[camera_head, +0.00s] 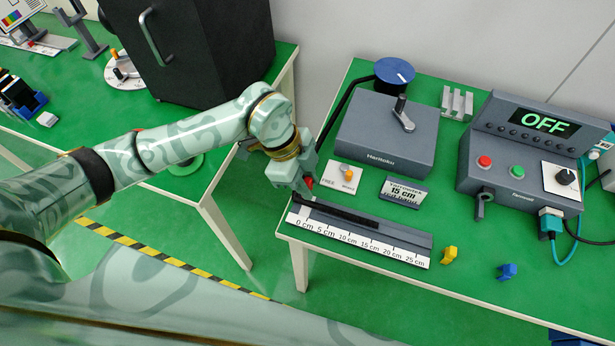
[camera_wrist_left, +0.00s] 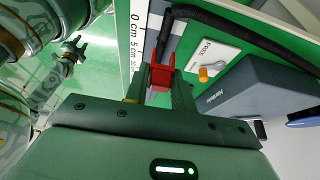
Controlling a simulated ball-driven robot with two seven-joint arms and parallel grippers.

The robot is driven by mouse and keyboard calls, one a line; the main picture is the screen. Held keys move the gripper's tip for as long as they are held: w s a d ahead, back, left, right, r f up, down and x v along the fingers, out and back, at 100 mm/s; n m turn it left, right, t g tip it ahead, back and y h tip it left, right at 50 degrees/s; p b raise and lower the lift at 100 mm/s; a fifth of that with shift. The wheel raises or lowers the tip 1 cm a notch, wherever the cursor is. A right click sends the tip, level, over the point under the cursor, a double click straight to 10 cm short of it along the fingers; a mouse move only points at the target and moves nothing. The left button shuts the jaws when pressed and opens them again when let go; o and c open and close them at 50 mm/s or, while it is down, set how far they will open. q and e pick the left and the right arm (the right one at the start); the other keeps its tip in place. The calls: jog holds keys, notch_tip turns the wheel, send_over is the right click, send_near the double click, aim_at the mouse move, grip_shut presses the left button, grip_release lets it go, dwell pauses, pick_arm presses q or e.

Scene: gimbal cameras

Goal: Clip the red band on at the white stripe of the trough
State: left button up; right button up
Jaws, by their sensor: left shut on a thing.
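My left gripper (camera_head: 303,190) is shut on the red band (camera_head: 309,183), at the 0 cm end of the trough. In the left wrist view the red band (camera_wrist_left: 160,78) sits between the fingers (camera_wrist_left: 160,88). The dark grey trough (camera_head: 405,235) lies along the table's front edge, with a white centimetre scale on its front. A black hose (camera_head: 345,213) lies along the trough and also shows in the left wrist view (camera_wrist_left: 225,25). I cannot make out a white stripe on the trough. A small patterned part, perhaps my right gripper (camera_wrist_left: 72,47), shows in the left wrist view; its state is unclear.
Behind the trough stand a plate with an orange knob (camera_head: 347,174), a "15 cm" sign (camera_head: 403,191) and a grey Haritoku box (camera_head: 385,135). A control unit (camera_head: 520,150) reads OFF. Yellow (camera_head: 449,254) and blue (camera_head: 507,271) pieces lie right of the trough.

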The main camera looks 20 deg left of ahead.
pick_arm(q)
jog(key=shift+f+b, duration=0.45)
jog(key=shift+f, duration=0.9)
pick_arm(e)
jog(key=shift+s+f, duration=0.1)
jog(key=shift+f, duration=0.35)
pick_arm(q)
jog(key=shift+r+p, duration=0.1)
jog(key=shift+p, duration=0.4)
pick_arm(e)
jog(key=shift+a+r, duration=0.1)
jog(key=shift+r, duration=0.35)
jog(key=shift+a, duration=0.15)
jog(key=shift+w+r, duration=0.1)
jog(key=shift+w, duration=0.1)
